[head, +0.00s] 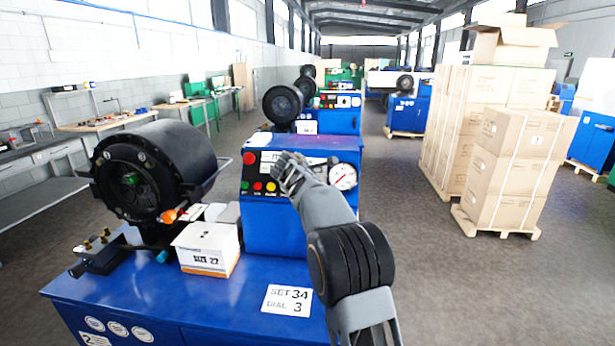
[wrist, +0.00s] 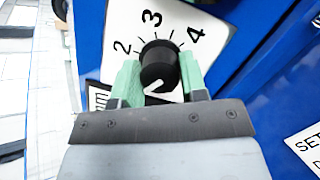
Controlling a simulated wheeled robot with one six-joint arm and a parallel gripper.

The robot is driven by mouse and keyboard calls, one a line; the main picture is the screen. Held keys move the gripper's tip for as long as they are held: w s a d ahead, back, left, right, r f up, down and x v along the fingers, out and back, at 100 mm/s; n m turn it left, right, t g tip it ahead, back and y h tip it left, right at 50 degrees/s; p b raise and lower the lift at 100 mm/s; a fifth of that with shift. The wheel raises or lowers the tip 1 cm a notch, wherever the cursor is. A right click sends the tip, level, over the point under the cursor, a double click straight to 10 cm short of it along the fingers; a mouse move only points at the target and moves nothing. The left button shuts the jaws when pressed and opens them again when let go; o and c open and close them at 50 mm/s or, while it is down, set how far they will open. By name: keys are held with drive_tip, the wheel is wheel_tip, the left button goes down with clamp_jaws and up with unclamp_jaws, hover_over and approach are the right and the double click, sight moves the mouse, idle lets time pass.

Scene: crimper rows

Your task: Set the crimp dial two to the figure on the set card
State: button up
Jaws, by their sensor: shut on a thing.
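My gripper (head: 290,170) is at the blue control box (head: 262,225) of the nearest machine. In the wrist view my gripper (wrist: 160,80) is shut on a black dial knob (wrist: 158,62), one green finger on each side. The knob sits on a white dial plate (wrist: 183,18) with 2, 3 and 4 showing; its other figures are hidden. The knob's white mark points to the lower left in that view, away from the 3. My gripper hides the knob in the head view.
A round pressure gauge (head: 343,177) is right beside my gripper; coloured buttons (head: 258,186) are left. A box marked "SIZE 22" (head: 207,250) and the black crimper head (head: 150,175) stand left. The machine front bears a 2. Stacked cartons (head: 510,165) stand right.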

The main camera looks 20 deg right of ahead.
drive_tip(key=m, duration=0.3)
drive_tip(key=shift+r+m+g, duration=0.1)
drive_tip(key=shift+m+g, duration=0.2)
drive_tip(key=shift+m, duration=0.1)
drive_tip(key=m, duration=0.3)
drive_tip(key=shift+m+g+p, duration=0.3)
drive_tip(key=shift+p, duration=0.1)
drive_tip(key=m+y, duration=0.1)
drive_tip(key=m, duration=0.2)
drive_tip(key=shift+m, duration=0.3)
drive_tip(key=m, duration=0.3)
drive_tip(key=shift+g+y+p, duration=0.3)
drive_tip(key=shift+y+p, duration=0.05)
drive_tip(key=shift+y, duration=0.05)
drive_tip(key=m+y, duration=0.1)
drive_tip(key=m, duration=0.3)
drive_tip(key=shift+m, duration=0.3)
drive_tip(key=shift+m+y+b, duration=0.35)
drive_tip(key=shift+m+y, duration=0.05)
drive_tip(key=shift+m, duration=1.6)
drive_tip(key=shift+r, duration=0.1)
drive_tip(key=o, duration=0.9)
